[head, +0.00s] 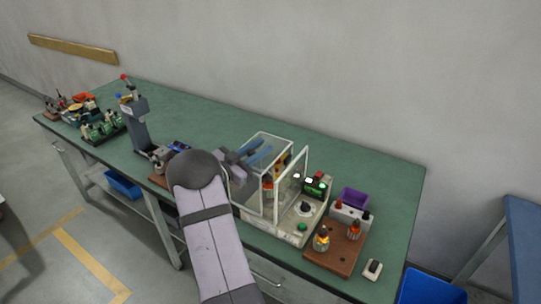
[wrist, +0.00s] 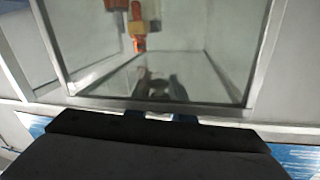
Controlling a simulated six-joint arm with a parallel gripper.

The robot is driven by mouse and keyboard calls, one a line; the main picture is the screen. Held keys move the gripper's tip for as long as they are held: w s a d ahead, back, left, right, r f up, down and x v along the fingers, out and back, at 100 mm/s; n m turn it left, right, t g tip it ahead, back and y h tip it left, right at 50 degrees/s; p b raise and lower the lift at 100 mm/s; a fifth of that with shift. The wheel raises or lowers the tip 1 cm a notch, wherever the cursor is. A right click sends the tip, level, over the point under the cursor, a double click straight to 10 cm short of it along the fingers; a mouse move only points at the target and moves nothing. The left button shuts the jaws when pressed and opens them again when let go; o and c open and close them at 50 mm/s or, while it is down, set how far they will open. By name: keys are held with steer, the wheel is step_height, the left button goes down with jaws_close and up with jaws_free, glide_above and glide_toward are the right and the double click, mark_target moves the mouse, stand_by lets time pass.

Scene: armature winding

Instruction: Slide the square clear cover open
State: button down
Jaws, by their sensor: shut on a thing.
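The square clear cover (head: 290,186) is a transparent panel in a pale frame on the winding machine (head: 296,222), on the right half of the green bench. In the wrist view the clear cover (wrist: 160,85) fills the upper part, with its lower frame bar just in front of my gripper. My gripper (head: 258,157) has blue fingers at the cover's left side in the head view. In the wrist view only the blue tips of my gripper (wrist: 158,117) show, shut at the frame's edge. The exact grip point is hidden. Orange and red parts (wrist: 138,30) show behind the clear panel.
A wooden block (head: 335,250) with copper armatures stands right of the machine, near a purple bin (head: 354,197) and a small white switch (head: 372,269). A grey press (head: 138,125) stands to the left. The bench's back right is clear.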

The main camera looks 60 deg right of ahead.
steer(key=w+b, duration=0.1)
steer(key=w, duration=0.6)
steer(key=shift+w+b, duration=0.35)
steer(key=c, duration=1.5)
jaws_free()
steer(key=shift+c, duration=0.2)
steer(key=w+a+b, duration=0.1)
steer(key=a+b, duration=0.1)
steer(key=a, duration=0.5)
steer(key=shift+w+a+b, duration=0.15)
steer(key=shift+b, duration=0.15)
steer(key=shift+w, duration=0.1)
